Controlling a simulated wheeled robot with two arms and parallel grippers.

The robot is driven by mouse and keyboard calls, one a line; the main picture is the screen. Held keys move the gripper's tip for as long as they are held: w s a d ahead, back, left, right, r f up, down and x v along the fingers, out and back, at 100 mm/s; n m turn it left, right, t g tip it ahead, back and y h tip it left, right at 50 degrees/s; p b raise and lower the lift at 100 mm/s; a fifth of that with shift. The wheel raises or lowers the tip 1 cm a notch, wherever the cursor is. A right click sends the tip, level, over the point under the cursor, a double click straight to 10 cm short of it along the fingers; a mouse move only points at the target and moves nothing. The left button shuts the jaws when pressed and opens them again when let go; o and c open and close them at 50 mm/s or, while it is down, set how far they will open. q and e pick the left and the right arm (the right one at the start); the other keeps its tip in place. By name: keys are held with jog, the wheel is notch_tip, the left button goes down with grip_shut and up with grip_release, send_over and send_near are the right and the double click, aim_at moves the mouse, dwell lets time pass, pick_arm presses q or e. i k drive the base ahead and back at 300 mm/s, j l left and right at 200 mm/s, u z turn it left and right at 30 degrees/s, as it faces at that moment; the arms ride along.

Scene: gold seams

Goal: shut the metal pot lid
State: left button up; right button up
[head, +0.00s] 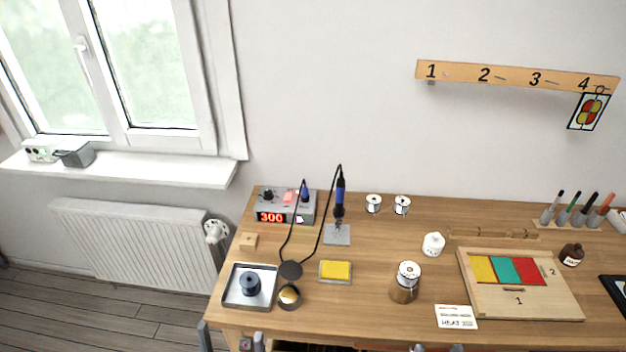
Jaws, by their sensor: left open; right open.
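The metal pot (289,296) is a small round dark pot with gold-coloured contents showing, near the front edge of the desk. Its dark round lid (290,270) stands open at the pot's far side, leaving the top uncovered. My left gripper (231,341) is at the bottom edge of the head view, left of and nearer than the pot, open and apart from it. My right gripper (437,348) just shows at the bottom edge, right of the pot, open. Most of both grippers is cut off by the frame.
A metal tray with a dark spool (250,284) is left of the pot. A yellow sponge (335,270) is close on its right. A soldering station (286,206) with a black cable and iron stands behind. A copper jar (404,288) is further right, with bare desk between.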

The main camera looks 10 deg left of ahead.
aim_at(291, 270)
jog(key=j+z, duration=0.1)
jog(key=z, duration=0.25)
jog(key=j+z, duration=0.1)
jog(key=z, duration=0.2)
jog(key=j+z, duration=0.1)
jog(key=z, duration=0.25)
jog(key=k+j+z, duration=0.2)
jog(key=j+z, duration=0.3)
jog(key=k+j+z, duration=0.25)
jog(key=j+z, duration=0.25)
jog(key=k+j+z, duration=0.2)
jog(key=k+z, duration=0.15)
jog(key=z, duration=0.15)
jog(key=k+j+z, duration=0.15)
jog(key=k+z, duration=0.2)
jog(key=z, duration=0.15)
jog(key=k+j+z, duration=0.15)
jog(key=z, duration=0.25)
jog(key=k+z, duration=0.3)
jog(key=z, duration=0.15)
jog(key=k+z, duration=0.25)
jog(key=z, duration=0.15)
jog(key=k+j, duration=0.7)
jog(key=k+j+u, duration=0.5)
jog(key=j, duration=0.2)
jog(key=j+u, duration=0.2)
jog(key=j, duration=0.2)
jog(key=k, duration=0.05)
